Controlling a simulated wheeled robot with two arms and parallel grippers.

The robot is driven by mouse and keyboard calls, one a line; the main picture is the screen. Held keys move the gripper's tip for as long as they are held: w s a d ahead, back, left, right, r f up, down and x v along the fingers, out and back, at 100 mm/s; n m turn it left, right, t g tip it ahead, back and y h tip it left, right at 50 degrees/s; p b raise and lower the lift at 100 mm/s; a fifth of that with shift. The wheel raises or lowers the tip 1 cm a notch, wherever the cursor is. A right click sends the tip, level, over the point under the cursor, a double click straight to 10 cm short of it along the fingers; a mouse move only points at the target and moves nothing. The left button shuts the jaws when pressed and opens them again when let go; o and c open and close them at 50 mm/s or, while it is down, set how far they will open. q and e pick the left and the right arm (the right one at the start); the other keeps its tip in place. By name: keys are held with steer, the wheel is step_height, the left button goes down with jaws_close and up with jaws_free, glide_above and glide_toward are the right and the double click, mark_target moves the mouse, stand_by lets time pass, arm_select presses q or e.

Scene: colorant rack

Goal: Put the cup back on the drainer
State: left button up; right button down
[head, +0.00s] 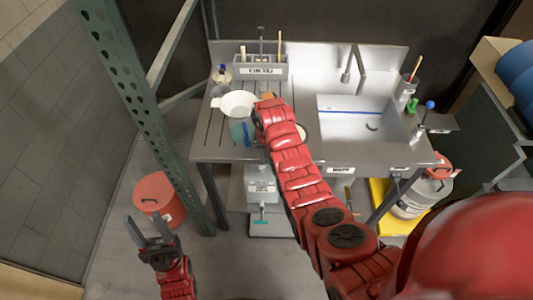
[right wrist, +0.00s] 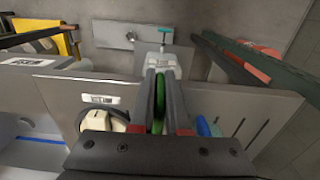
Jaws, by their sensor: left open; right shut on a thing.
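My right gripper (right wrist: 162,78) is shut on a narrow green thing (right wrist: 160,96), seen edge-on between its fingers in the right wrist view. I cannot tell whether this is the cup; my right arm hides it in the head view. A teal cup-like vessel (head: 238,131) stands just left of my right gripper, by the front of the slotted drainer (head: 213,135). A cream round thing (right wrist: 112,116) shows on the other side of the gripper. My left gripper (head: 146,226) is open and empty, low at the left, away from the table.
A white bowl (head: 236,104) sits on the drainer, with a grey labelled caddy (head: 260,68) behind. The sink basin (head: 360,122) is to the right. A green post (head: 150,115) stands left of the table. An orange bucket (head: 155,195) is on the floor.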

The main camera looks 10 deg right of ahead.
steer(key=shift+w, duration=0.4)
steer(key=w+b, duration=0.1)
steer(key=b, duration=0.1)
steer(key=w+d+b, duration=0.1)
steer(key=b, duration=0.1)
steer(key=shift+w+f+b, duration=0.2)
steer(key=shift+w+b, duration=0.15)
steer(key=shift+w, duration=0.05)
steer(key=shift+w+b, duration=0.3)
steer(key=shift+b, duration=0.05)
steer(key=shift+w+p, duration=0.1)
steer(key=shift+p, duration=0.2)
steer(key=shift+f, duration=0.15)
steer(key=c, duration=0.9)
jaws_free()
